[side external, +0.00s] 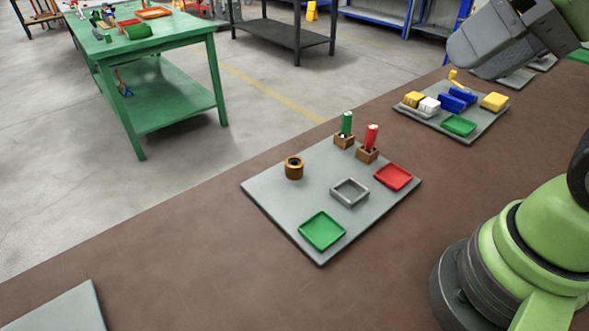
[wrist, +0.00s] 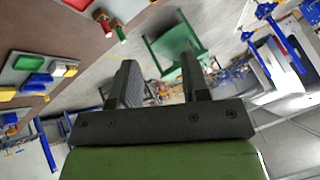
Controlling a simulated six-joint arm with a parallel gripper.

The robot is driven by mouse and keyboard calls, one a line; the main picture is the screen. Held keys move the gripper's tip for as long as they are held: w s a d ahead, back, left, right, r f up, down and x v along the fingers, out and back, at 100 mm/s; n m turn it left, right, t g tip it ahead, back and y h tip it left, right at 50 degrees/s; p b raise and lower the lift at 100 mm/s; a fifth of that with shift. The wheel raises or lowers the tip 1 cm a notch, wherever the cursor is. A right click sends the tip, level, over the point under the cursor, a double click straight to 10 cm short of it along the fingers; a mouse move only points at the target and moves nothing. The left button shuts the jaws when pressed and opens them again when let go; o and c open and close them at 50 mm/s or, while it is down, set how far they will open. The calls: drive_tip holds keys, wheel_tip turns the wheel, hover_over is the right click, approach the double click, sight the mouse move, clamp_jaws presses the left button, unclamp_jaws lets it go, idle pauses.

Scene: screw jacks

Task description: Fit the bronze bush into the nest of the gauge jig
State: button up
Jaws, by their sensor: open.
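The bronze bush (side external: 294,167) appears as a short brown-gold ring with a dark top, standing upright at the left of a grey board (side external: 275,192) in the side view. A grey square, shallow, raised-rim holder (side external: 349,192) sits mid-board and looks empty; I cannot tell for sure whether it is the jig's nest. The bush stands apart from it. My gripper (wrist: 157,65) is open and empty in the wrist view, far from the bush. In the side view its fingers are not clearly seen. The bush is not visible in the wrist view.
A green plug (side external: 347,123) and a red plug (side external: 371,136) stand in wooden blocks on the board. A green tray (side external: 321,231) and a red tray (side external: 393,177) lie there empty. A second board (side external: 468,135) holds coloured blocks.

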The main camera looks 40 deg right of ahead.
drive_tip(key=shift+o, duration=0.2)
drive_tip(key=shift+o, duration=0.9)
